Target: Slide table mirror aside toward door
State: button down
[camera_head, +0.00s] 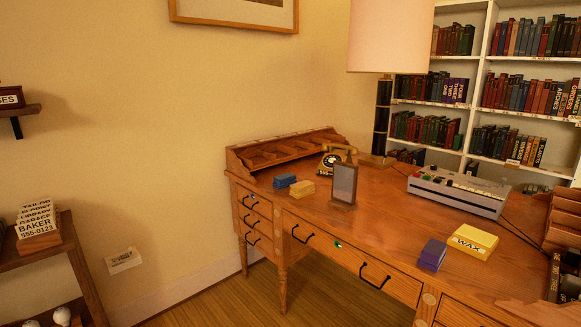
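The table mirror (344,183) stands upright on the wooden desk (381,211), near its front edge and left of the middle. It is a small dark-framed rectangle with a grey face on a wooden foot. A yellow box (302,189) sits just to its left. The black and gold telephone (333,162) stands behind it. No door shows in this view. My gripper is not in view.
Blue boxes (285,180) lie left of the yellow one. A lamp (383,115) stands behind. A grey machine (458,191), a WAX box (473,241) and a purple box (432,254) are to the right. The desktop between mirror and purple box is clear.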

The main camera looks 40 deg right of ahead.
aim_at(345, 176)
jog(key=i+z, duration=0.1)
jog(key=i, duration=0.55)
jog(key=i+j, duration=0.15)
jog(key=i, duration=0.5)
jog(key=i+z, duration=0.15)
jog(key=i, duration=0.45)
jog(key=i+j+z, duration=0.25)
jog(key=i, duration=0.2)
jog(key=i+j+z, duration=0.3)
jog(key=i, duration=0.2)
jog(key=k+l, duration=0.1)
jog(key=l, duration=0.3)
jog(key=k+l, duration=0.1)
jog(key=l, duration=0.25)
